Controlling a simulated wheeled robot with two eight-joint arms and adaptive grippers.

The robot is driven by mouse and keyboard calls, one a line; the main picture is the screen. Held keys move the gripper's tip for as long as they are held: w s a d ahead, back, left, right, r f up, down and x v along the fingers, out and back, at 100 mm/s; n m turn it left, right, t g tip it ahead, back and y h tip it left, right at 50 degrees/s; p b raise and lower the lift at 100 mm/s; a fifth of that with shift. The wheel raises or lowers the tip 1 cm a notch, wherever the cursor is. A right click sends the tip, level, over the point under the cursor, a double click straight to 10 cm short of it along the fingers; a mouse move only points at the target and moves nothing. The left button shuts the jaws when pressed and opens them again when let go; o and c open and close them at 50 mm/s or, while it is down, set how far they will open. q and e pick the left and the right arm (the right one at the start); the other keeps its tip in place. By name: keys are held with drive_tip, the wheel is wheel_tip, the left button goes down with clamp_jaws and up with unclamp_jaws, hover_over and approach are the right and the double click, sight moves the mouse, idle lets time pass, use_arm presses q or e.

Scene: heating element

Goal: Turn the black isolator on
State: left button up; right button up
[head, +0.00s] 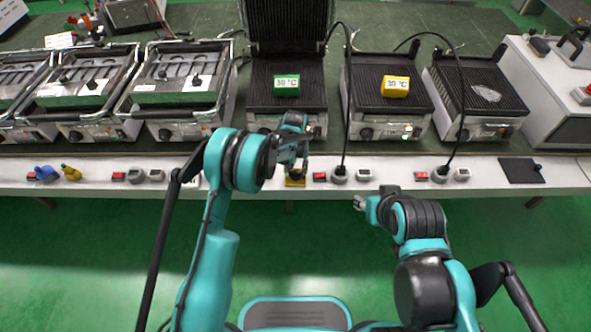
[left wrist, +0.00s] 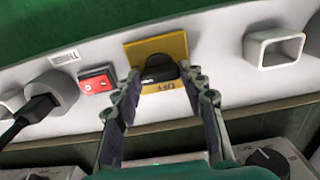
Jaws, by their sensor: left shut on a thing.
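The black isolator is a dark knob (left wrist: 160,70) on a yellow plate (left wrist: 172,45) fixed to the white front panel. The plate also shows in the head view (head: 295,182), below my left gripper (head: 297,168), which hides most of the knob. My left gripper (left wrist: 163,77) has a finger on each side of the knob and is shut on it. My right gripper (head: 360,202) is in front of the panel, right of the isolator, apart from it; its fingers are too small to judge.
A red switch (left wrist: 97,82) and a socket with a black plug (left wrist: 42,105) are beside the isolator plate. A grey socket (left wrist: 275,47) is on its other side. Contact grills with knobs (head: 287,88) line the bench above the panel. Green floor in front is free.

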sight(295, 172)
use_arm(q)
drive_tip(key=o, duration=1.2)
drive_tip(key=shift+c, duration=0.2)
wheel_tip(295, 172, up, 12)
